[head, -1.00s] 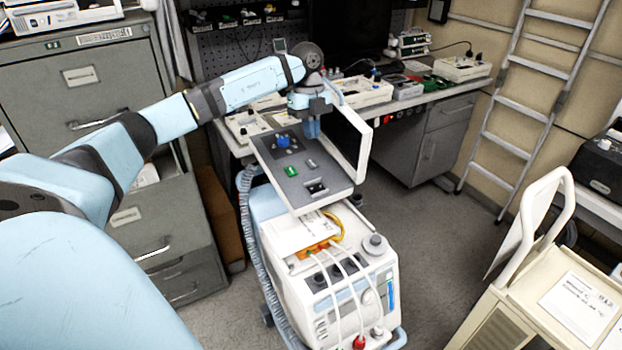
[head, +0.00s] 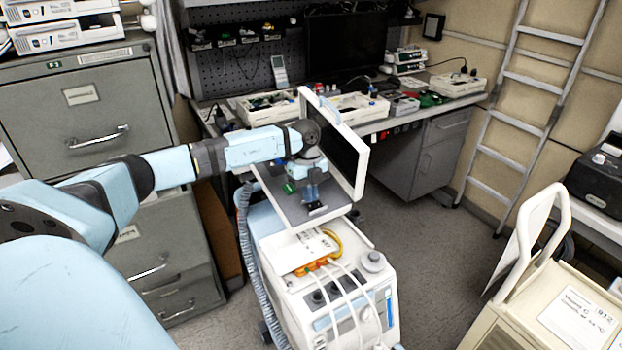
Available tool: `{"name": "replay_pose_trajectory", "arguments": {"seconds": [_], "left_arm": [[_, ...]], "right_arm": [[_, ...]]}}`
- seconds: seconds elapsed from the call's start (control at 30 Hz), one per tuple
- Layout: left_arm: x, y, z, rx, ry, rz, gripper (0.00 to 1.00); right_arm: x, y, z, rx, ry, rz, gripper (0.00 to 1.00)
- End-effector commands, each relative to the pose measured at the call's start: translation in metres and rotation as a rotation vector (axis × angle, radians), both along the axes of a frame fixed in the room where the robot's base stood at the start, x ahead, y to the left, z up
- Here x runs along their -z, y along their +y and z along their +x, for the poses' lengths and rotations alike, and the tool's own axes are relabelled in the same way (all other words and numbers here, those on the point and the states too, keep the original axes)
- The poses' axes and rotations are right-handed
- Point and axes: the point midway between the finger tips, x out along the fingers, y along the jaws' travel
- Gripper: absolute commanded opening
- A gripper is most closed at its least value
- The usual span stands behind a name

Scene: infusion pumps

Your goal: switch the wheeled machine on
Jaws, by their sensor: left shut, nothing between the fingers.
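The wheeled machine (head: 340,300) is a white unit with a grey control panel (head: 335,207) on top and a white-framed screen (head: 335,145) standing at the panel's right edge. My left gripper (head: 313,201) is shut and empty, pointing down over the front part of the panel. Its fingertips are at a black switch (head: 317,211); I cannot tell whether they touch it. A green button (head: 290,188) shows just left of the gripper. The blue knob farther back on the panel is hidden behind my arm. My right gripper is out of view.
A grey filing cabinet (head: 75,130) stands at the left. A workbench (head: 450,101) with trays and instruments is behind the machine. A cream cart (head: 535,300) with a handle is at the right. The floor (head: 440,250) between machine and cart is clear.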

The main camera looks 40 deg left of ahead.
Motion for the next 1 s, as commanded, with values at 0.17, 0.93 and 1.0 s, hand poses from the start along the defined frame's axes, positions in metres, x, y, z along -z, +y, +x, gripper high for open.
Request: {"name": "replay_pose_trajectory", "arguments": {"seconds": [0.17, 0.93, 1.0], "left_arm": [[0.009, 0.002, -0.001, 0.0, 0.0, 0.0, 0.0], [0.022, 0.007, -0.008, 0.037, -0.185, -0.052, 0.0], [0.022, 0.007, -0.008, 0.036, -0.185, -0.052, 0.0]], "right_arm": [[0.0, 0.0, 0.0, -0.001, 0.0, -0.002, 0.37], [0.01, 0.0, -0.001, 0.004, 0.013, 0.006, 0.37], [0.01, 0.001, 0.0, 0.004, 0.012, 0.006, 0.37]]}}
